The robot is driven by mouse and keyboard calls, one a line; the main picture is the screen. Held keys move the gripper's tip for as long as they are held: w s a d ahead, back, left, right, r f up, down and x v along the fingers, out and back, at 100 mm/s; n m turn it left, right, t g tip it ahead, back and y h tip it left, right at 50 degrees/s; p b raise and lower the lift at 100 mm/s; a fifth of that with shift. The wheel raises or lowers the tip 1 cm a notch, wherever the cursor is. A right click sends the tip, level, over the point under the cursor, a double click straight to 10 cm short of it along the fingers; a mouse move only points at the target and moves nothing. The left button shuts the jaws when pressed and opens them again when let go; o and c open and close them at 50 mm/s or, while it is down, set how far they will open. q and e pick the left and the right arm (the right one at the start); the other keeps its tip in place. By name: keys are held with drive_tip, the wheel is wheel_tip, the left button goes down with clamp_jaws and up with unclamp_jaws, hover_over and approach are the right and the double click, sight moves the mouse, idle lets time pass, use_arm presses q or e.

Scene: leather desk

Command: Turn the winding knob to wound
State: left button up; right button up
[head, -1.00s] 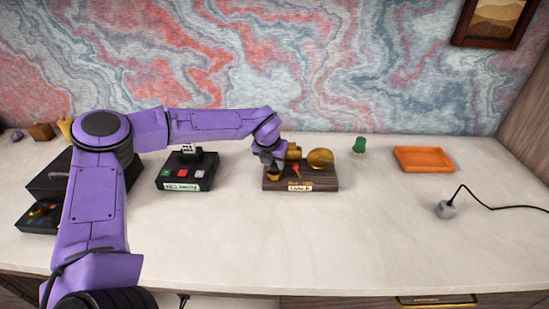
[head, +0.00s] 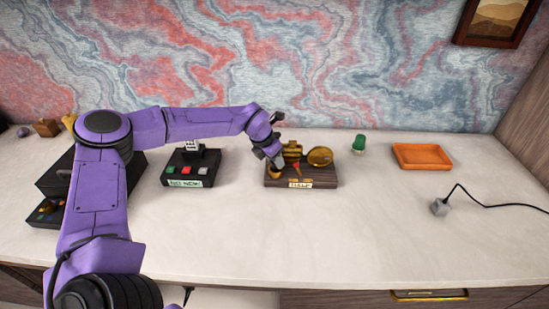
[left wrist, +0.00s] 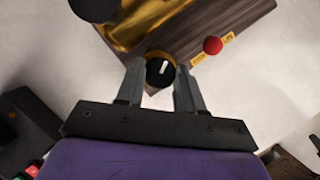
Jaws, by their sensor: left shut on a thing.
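The winding knob (left wrist: 160,69) is black with a white pointer line and a gold rim. It sits at the near corner of a wooden base (head: 322,182) with brass parts (head: 320,156). My left gripper (left wrist: 158,88) has its two grey fingers on either side of the knob and is shut on it. In the head view my left gripper (head: 275,162) comes down at the left end of the base, and the knob is mostly hidden there. My right gripper is not in view.
A red-tipped lever (left wrist: 213,45) stands beside the knob. A black button box (head: 187,168) stands left of the base. A green piece (head: 359,144), an orange tray (head: 422,156) and a grey cabled block (head: 440,207) are to the right. The front desk area is clear.

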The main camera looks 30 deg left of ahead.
use_arm(q)
drive_tip(key=o, duration=1)
drive_tip(key=shift+o, duration=0.2)
drive_tip(key=b+v, duration=0.1)
drive_tip(key=v, duration=0.9)
drive_tip(key=shift+s+r, duration=0.2)
drive_tip(key=shift+r, duration=0.05)
